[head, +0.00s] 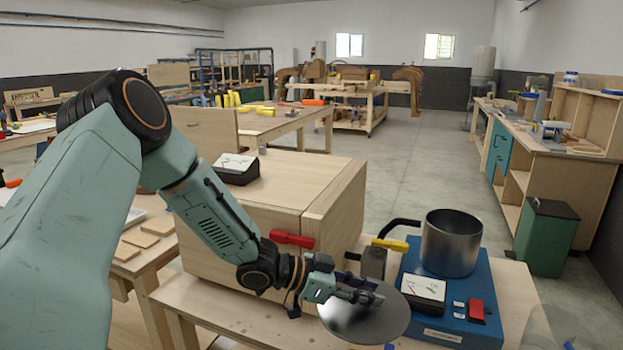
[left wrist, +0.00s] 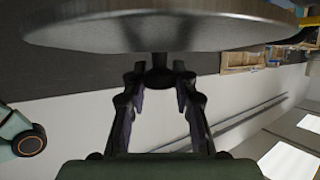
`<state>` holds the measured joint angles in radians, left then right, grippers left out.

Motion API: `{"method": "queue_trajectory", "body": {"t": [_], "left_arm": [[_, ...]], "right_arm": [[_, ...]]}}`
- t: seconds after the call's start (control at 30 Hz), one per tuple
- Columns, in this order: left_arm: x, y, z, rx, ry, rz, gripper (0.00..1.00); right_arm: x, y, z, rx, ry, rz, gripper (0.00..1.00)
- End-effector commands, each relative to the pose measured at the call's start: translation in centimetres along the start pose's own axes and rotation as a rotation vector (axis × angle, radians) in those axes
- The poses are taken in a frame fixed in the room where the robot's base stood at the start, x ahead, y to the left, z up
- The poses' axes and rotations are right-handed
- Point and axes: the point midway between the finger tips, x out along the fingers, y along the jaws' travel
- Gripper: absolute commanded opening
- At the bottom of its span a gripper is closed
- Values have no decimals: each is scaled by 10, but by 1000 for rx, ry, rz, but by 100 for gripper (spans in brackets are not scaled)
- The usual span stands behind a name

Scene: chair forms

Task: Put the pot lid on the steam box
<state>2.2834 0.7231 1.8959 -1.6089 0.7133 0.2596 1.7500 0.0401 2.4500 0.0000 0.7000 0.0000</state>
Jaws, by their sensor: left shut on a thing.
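The pot lid (head: 365,322) is a round grey metal disc at the lower middle of the head view, over the front of the workbench. My left gripper (head: 362,290) is shut on its knob, and the disc looks tilted in the head view. In the left wrist view the lid (left wrist: 160,32) spans the top, with its knob between my fingertips (left wrist: 158,78). A large pale wooden box (head: 330,200), which appears to be the steam box, stands behind my left arm, with a clear area on top. My arm hides part of its front. My right gripper is not in view.
An open metal pot (head: 451,245) stands on a blue heater base (head: 480,272) right of the lid. A black gauge box (head: 235,170) sits on the wooden box's left top. A red handle (head: 292,240) and a yellow handle (head: 390,244) stick out nearby.

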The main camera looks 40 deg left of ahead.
Motion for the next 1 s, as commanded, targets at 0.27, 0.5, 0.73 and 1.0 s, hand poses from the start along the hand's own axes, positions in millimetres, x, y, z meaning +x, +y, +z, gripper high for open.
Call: {"method": "queue_trajectory", "body": {"t": [0.27, 0.5, 0.73, 1.0], "left_arm": [[-13, -102, -125, -84, 4, -232, 0], [-22, -161, -203, -167, 2, -419, 0], [-34, -199, -237, -238, -1, -574, 0], [-36, -202, -236, -257, -2, -620, 0]], "right_arm": [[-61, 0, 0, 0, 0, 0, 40], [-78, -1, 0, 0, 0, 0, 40], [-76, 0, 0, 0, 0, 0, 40], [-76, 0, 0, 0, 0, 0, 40]]}}
